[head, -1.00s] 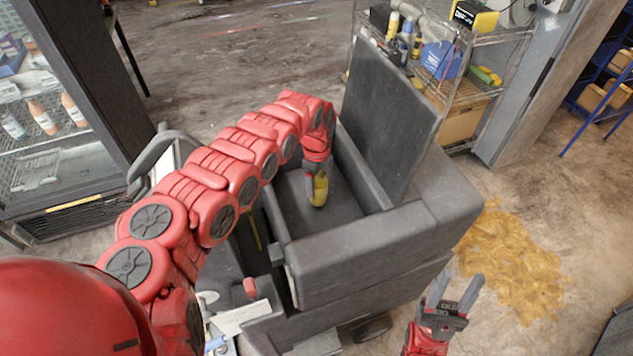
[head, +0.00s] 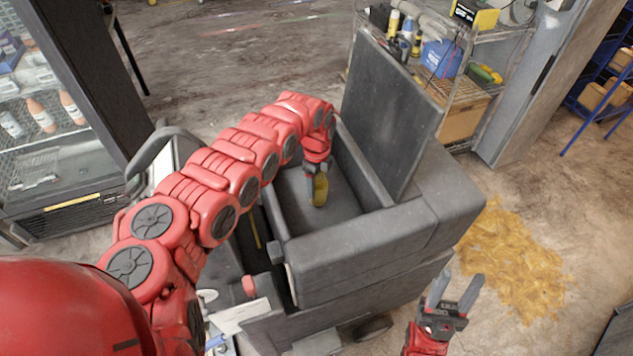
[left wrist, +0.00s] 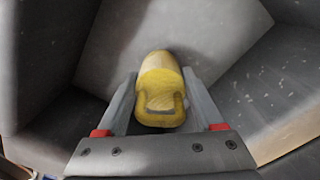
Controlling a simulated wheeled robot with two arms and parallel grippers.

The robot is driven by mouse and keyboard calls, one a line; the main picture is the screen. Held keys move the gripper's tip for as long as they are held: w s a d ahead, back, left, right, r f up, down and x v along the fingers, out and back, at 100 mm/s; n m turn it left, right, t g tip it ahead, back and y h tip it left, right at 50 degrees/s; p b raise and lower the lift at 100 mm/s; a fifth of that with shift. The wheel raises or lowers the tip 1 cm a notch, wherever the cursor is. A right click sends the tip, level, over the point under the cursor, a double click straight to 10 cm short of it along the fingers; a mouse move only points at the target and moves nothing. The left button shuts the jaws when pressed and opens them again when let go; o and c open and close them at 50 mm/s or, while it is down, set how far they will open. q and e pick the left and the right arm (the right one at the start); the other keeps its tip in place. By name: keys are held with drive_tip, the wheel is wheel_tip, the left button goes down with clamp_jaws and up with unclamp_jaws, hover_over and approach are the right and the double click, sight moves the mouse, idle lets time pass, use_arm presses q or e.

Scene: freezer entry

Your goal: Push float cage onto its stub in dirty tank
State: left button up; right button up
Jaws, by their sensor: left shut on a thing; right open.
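The float cage (head: 320,190) is a small yellow piece inside the open grey tank (head: 355,250) of the floor machine. In the left wrist view the yellow float cage (left wrist: 160,85) sits between the two fingers of my left gripper (left wrist: 160,112), which is shut on it. In the head view my left gripper (head: 314,178) reaches down into the tank from above. The stub is not visible; the float cage and gripper may cover it. I cannot tell whether the cage touches the tank floor. My right gripper (head: 455,298) is open and empty, outside the tank at the lower right.
The tank lid (head: 388,115) stands raised behind the opening. A wire shelf (head: 470,80) with bottles and boxes is at the back right. A glass-door cabinet (head: 55,120) stands at the left. A brown-yellow spill (head: 515,260) lies on the floor at right.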

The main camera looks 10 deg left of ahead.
use_arm(q)
drive_tip(key=shift+f+b, duration=0.65)
drive_tip(key=shift+f, duration=0.25)
drive_tip(key=o, duration=1.4)
drive_tip(key=shift+r, duration=0.1)
drive_tip(key=shift+w+a+r, duration=0.1)
drive_tip(key=shift+r, duration=0.25)
wheel_tip(320, 180, up, 16)
drive_tip(key=b, duration=0.4)
drive_tip(key=shift+s+r, duration=0.2)
drive_tip(key=shift+r, duration=0.05)
drive_tip(key=shift+c, duration=0.3)
